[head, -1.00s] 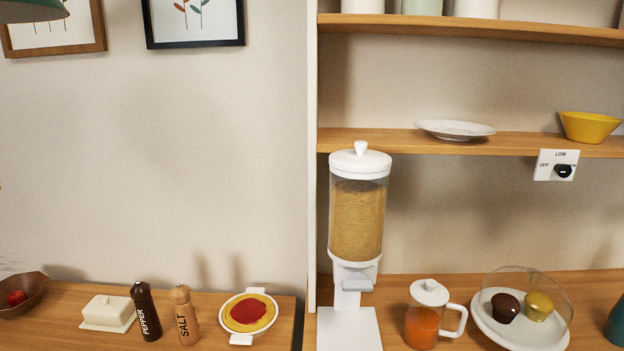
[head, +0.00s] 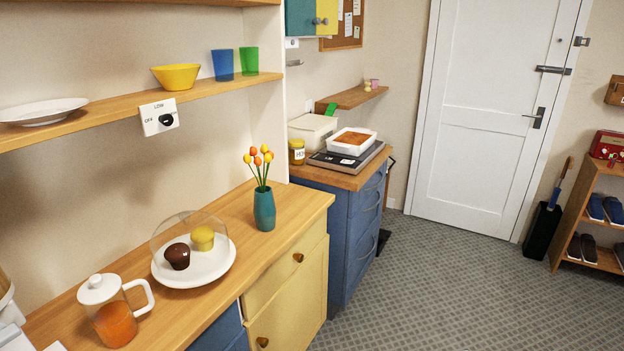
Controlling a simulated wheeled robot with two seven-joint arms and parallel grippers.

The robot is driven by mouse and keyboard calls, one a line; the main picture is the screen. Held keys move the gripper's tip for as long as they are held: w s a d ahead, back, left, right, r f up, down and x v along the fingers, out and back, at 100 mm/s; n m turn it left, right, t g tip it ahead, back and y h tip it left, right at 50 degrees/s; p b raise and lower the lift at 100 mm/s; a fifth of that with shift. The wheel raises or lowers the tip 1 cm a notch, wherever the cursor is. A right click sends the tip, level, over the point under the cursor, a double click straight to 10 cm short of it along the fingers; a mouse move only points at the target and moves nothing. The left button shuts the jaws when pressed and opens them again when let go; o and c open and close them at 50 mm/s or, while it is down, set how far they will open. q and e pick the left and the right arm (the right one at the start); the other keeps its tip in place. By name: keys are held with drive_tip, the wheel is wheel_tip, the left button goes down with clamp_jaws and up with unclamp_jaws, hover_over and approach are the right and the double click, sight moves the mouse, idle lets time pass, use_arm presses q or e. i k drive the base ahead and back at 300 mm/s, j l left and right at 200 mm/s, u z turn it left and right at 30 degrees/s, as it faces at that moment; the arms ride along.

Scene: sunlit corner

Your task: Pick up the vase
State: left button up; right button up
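The vase (head: 264,209) is teal and stands upright on the wooden counter, near its right end. It holds several orange and yellow flowers (head: 259,162) on green stems. Nothing stands in front of it. Neither of my grippers shows in the head view.
On the counter (head: 283,226), a plate (head: 190,280) with two muffins under a clear dome stands left of the vase. A jug of orange liquid (head: 115,318) is nearer. A shelf (head: 113,118) runs above. Patterned floor (head: 430,270) lies open to the right, before a white door (head: 487,115).

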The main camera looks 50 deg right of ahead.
sight(264, 212)
drive_tip(key=z, duration=1.25)
